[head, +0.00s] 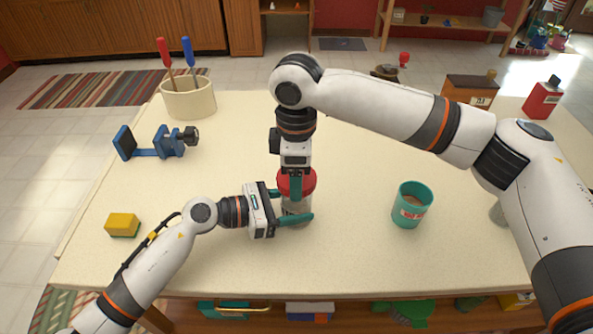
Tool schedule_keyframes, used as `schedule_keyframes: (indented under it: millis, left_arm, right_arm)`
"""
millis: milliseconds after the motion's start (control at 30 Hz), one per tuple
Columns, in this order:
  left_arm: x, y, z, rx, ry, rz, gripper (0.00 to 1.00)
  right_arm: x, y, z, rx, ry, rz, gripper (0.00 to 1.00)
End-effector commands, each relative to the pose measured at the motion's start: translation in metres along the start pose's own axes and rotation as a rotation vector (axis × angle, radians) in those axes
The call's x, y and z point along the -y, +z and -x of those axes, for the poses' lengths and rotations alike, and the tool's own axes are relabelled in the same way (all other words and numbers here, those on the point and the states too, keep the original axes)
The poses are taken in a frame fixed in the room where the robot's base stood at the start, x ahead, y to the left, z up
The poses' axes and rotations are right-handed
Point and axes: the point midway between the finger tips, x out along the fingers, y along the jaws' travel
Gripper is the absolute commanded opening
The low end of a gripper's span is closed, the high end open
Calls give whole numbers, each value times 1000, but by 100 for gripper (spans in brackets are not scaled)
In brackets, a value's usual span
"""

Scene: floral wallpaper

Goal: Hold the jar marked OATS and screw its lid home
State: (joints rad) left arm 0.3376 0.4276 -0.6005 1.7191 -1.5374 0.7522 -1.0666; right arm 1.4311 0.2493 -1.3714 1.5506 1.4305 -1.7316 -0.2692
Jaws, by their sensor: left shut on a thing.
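A clear jar (293,208) with a red lid (309,181) stands near the middle of the table. The lid sits on top of the jar. No OATS marking on it is readable from here. My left gripper (296,206) reaches in from the left and is shut on the jar's body, with a green finger on either side. My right gripper (295,188) points straight down over the jar, its green finger in front of the lid. I see it edge-on, so its opening is hidden. I cannot tell whether the lid is fully seated.
A teal cup (411,206) stands to the right on the table (350,255). A yellow-green sponge (122,224) lies at the left. A blue clamp-like device (160,144) and a cream crock (190,98) with red and blue-handled tools stand behind it. A red container (542,99) is at far right.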

Motion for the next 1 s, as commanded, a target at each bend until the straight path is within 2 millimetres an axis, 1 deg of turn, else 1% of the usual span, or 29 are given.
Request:
schedule_keyframes:
  millis: [67, 167, 600, 700, 833, 1000]
  left_arm:
    - [0, 0, 0, 0, -1, 1, 34]
    - [0, 0, 0, 0, -1, 1, 34]
    - [0, 0, 0, 0, -1, 1, 34]
    - [0, 0, 0, 0, -1, 1, 34]
    - [0, 0, 0, 1, -1, 1, 34]
    - [0, 0, 0, 1, -1, 1, 34]
  right_arm:
    - [0, 0, 0, 1, 1, -33, 51]
    - [0, 1, 0, 2, 1, -155, 51]
    - [-1, 1, 0, 1, 3, -862, 51]
    - [0, 1, 0, 2, 2, -997, 51]
    - [0, 0, 0, 1, 1, -1090, 51]
    - [0, 0, 1, 1, 0, -1102, 51]
